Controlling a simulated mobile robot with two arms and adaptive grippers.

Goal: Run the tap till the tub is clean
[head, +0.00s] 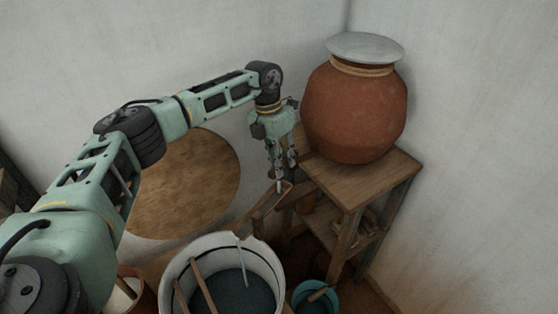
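A white tub (270,262) with a dark band stands at the bottom centre. It holds dark liquid (235,292), and wooden sticks (203,286) lean in it. A thin pale upright streak shows at its far side; I cannot tell whether it is water or a rod. A large clay pot (355,112) with a pale lid stands on a wooden stand at the right. I cannot make out a tap clearly. My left gripper (282,172) points down beside the pot's lower left side, its fingers apart, above a small wooden trough (270,204). My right gripper is out of view.
The wooden stand (362,184) has a lower shelf with small items. A teal bucket (316,297) sits on the floor right of the tub. A round woven mat (190,185) leans on the wall behind my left arm. Walls close in at the back and right.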

